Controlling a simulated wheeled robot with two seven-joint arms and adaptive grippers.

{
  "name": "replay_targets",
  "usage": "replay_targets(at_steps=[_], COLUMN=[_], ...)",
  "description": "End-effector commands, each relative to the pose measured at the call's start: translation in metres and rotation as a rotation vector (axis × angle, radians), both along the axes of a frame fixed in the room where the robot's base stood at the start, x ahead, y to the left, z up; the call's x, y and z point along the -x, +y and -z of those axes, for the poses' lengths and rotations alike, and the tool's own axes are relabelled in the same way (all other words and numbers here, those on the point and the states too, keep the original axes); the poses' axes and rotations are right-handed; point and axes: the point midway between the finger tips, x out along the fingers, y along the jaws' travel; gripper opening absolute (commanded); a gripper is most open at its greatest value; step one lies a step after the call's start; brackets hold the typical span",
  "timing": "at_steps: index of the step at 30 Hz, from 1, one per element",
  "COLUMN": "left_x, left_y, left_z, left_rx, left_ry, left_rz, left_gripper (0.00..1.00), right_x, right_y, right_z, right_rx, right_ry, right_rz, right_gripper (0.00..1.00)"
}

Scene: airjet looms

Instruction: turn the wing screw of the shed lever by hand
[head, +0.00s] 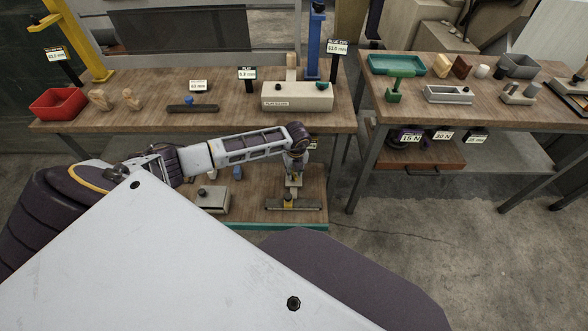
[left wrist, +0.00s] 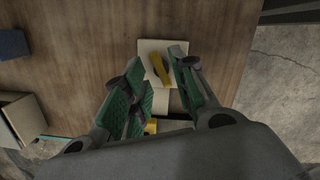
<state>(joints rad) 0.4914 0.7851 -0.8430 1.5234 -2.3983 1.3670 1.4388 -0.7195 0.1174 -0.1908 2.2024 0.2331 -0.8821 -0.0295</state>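My left gripper (head: 294,167) hangs pointing down above a small fixture (head: 307,205) on the lower bench board, with a dark bar, a pale upright and a bit of yellow. In the left wrist view my left gripper (left wrist: 159,65) is open. Its green-padded fingers stand left and right of a yellow wing screw (left wrist: 156,66) with a dark round centre, on a pale square plate (left wrist: 149,46). The fingers look apart from the screw; its depth relative to the fingertips is hard to judge. In the head view the gripper hides the screw. My right gripper is not in view.
A pale box with a knob (head: 211,199) and a small blue piece (head: 238,173) are left of the fixture. The upper bench (head: 225,118) holds a red bin (head: 58,104), wooden pieces and a pale long block (head: 297,96). A second table (head: 420,119) stands right.

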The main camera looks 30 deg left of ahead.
Motion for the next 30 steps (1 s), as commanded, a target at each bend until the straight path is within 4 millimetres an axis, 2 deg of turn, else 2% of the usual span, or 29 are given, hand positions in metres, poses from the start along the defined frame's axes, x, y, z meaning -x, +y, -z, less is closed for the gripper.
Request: replay_targets(at_steps=[7, 19, 30], left_x=[0.000, 0.000, -0.002], left_y=[-0.001, 0.000, 0.000], left_z=[-0.001, -0.002, -0.024], left_rx=[0.000, 0.000, 0.000], left_ry=[0.000, -0.001, -0.005], left_rz=[-0.135, -0.146, -0.146], left_gripper=[0.27, 0.27, 0.27], right_x=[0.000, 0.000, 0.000], right_y=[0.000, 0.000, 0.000], right_z=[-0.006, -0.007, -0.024], right_rx=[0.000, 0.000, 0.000], right_ry=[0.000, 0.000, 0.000], right_rz=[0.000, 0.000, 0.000], right_gripper=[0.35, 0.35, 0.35])
